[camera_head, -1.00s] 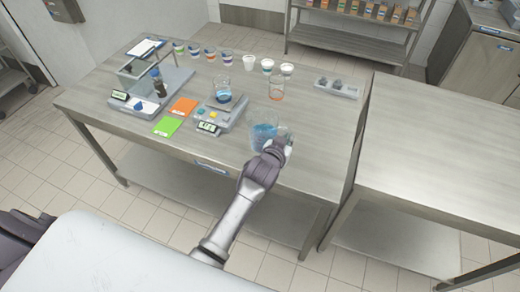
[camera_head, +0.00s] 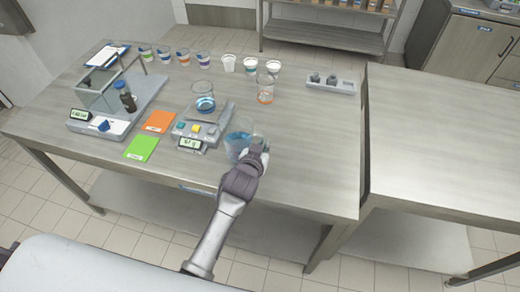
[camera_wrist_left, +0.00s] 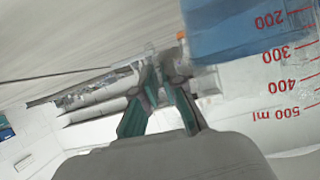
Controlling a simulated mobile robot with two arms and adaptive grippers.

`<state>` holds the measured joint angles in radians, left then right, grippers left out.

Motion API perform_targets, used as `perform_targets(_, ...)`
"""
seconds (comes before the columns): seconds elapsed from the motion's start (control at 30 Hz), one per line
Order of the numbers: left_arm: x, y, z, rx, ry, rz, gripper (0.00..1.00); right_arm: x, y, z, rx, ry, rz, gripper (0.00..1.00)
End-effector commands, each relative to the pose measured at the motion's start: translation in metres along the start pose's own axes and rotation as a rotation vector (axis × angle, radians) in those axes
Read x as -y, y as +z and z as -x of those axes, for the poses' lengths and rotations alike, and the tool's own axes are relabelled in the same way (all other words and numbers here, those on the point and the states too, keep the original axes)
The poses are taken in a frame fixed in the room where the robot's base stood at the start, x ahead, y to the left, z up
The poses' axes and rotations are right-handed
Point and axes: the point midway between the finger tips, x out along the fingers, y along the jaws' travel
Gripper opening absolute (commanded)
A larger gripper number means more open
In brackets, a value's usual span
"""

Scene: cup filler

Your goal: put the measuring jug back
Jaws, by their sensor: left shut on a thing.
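The measuring jug (camera_head: 238,140) is clear, with blue liquid in it. In the head view it is at the front middle of the table (camera_head: 310,165), right of the small scale. I cannot tell whether its base touches the table. My left gripper (camera_head: 260,150) is shut on the jug's right side, where the handle is; the fingers hide most of the handle. In the left wrist view the jug (camera_wrist_left: 235,35) fills the upper right, with blue liquid and red ml marks. The gripper's fingers (camera_wrist_left: 163,65) are close together beside it. My right gripper is not in view.
A larger balance (camera_head: 100,124), orange card (camera_head: 158,121) and green card (camera_head: 141,147) are further left. Cups and an orange-marked beaker (camera_head: 265,90) stand behind. Front right is clear.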

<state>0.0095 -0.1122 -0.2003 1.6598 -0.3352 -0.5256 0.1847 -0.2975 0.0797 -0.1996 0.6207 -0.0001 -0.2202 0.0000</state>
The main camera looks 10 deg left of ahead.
Motion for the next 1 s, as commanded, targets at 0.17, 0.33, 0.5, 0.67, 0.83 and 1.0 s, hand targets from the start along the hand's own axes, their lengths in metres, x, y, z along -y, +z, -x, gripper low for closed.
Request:
perform_targets(0.17, -0.005, 0.024, -0.003, -0.003, 0.000, -0.001, 0.00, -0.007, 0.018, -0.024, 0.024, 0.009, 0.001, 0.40)
perform_targets(0.33, -0.005, 0.021, -0.002, -0.003, -0.001, -0.001, 0.00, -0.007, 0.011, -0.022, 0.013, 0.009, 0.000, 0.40)
perform_targets(0.5, -0.006, 0.024, -0.003, -0.002, -0.001, -0.001, 0.00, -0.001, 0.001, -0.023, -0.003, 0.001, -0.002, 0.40)
perform_targets(0.67, -0.006, 0.027, -0.003, 0.001, -0.001, 0.000, 0.20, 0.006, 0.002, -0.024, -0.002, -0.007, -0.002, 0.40)
perform_targets(0.83, -0.005, 0.027, -0.003, 0.001, -0.001, 0.000, 0.34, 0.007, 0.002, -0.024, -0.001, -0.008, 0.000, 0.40)
perform_targets(1.0, -0.005, 0.027, -0.003, 0.001, -0.001, 0.000, 0.34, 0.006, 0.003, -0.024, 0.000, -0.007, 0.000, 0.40)
